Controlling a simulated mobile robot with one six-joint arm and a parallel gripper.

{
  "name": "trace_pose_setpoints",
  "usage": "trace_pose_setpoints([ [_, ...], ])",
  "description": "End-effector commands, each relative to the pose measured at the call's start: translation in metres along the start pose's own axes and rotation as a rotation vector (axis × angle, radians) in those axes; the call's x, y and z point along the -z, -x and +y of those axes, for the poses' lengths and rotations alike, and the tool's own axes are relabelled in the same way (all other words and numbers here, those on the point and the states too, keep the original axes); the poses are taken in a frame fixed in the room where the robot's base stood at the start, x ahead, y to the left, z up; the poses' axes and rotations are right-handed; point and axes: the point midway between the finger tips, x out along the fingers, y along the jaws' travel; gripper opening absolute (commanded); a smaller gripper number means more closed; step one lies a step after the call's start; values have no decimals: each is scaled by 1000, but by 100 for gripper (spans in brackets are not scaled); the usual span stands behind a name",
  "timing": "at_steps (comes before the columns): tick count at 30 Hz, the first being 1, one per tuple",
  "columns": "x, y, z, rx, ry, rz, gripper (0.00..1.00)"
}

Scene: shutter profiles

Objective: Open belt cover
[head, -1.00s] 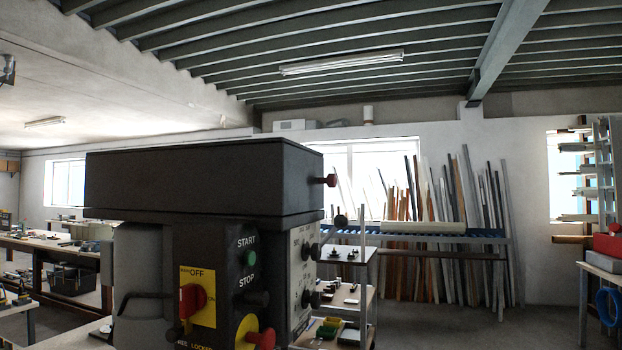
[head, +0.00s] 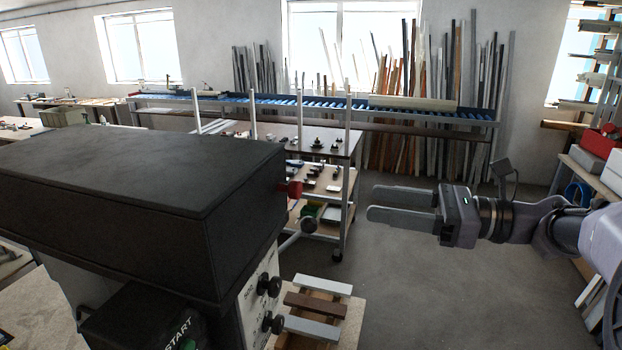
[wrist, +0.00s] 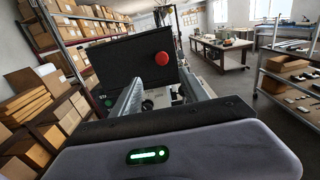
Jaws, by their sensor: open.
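The belt cover (head: 140,195) is a large black box on top of the machine, at the left of the head view. Its lid looks shut. A red knob (head: 290,188) sticks out of its right side. In the wrist view the cover (wrist: 120,70) stands ahead, with the red knob (wrist: 162,58) near its upper right. My gripper (head: 374,203) is open and empty, to the right of the knob and clearly apart from it, its fingers pointing left towards it. In the wrist view the fingers (wrist: 163,96) reach forward below the knob.
The control panel (head: 259,295) with black knobs sits below the cover. Wooden and grey bars (head: 314,305) lie at the machine's right. A shelf cart (head: 340,180) stands behind. The floor (head: 420,290) under my arm is clear.

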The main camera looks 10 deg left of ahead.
Motion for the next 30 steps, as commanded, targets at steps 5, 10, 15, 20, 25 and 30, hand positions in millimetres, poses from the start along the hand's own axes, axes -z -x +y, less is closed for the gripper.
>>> trace_pose_setpoints([
  [5,-2,-44,2,-5,1,2,52],
  [10,-2,-85,2,-4,0,2,52],
  [15,-1,-116,1,-3,1,2,52],
  [20,0,-130,1,-1,1,3,52],
  [25,0,-132,1,0,0,2,52],
  [30,0,-132,1,0,1,3,41],
])
